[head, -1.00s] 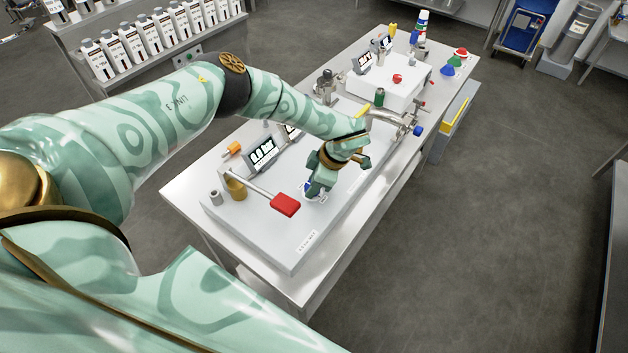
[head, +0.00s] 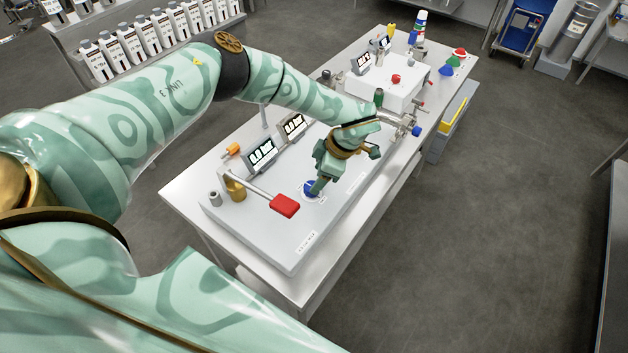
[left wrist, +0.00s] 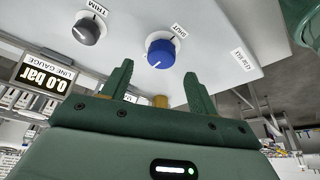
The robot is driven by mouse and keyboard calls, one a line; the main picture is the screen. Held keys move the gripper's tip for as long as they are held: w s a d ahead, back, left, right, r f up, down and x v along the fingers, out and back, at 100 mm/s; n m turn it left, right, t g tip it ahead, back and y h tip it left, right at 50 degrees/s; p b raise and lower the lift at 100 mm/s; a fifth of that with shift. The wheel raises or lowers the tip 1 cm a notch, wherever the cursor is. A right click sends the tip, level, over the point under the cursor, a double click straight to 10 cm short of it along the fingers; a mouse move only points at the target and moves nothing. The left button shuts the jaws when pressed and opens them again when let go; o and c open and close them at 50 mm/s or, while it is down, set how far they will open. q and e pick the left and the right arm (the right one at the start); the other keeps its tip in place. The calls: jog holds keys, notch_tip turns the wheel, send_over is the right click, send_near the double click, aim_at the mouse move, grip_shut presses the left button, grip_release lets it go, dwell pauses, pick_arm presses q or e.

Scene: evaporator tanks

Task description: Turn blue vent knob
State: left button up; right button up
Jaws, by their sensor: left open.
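The blue knob (head: 311,189) sits on a white ring on the pale panel top, right of the red-handled lever. In the left wrist view the blue knob (left wrist: 160,54) is round, has a white pointer line, and a label reading SHUT is beside it. My left gripper (head: 319,184) is over the knob in the head view and hides part of it. In the left wrist view its two fingers (left wrist: 158,74) are spread wide, with the knob beyond and between their tips. Nothing is held. I cannot tell whether a finger touches the knob. My right gripper is not in view.
A red-handled lever (head: 285,205) lies close left of the knob. A grey knob labelled TRIM (left wrist: 89,28) is nearby. Gauge displays (head: 262,152) stand along the panel's back edge. A pipe with a blue end (head: 416,131) lies beyond. The panel's front right is clear.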

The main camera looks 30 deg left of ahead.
pick_arm(q)
jog(key=v, duration=1.2)
jog(key=shift+d+f, duration=0.1)
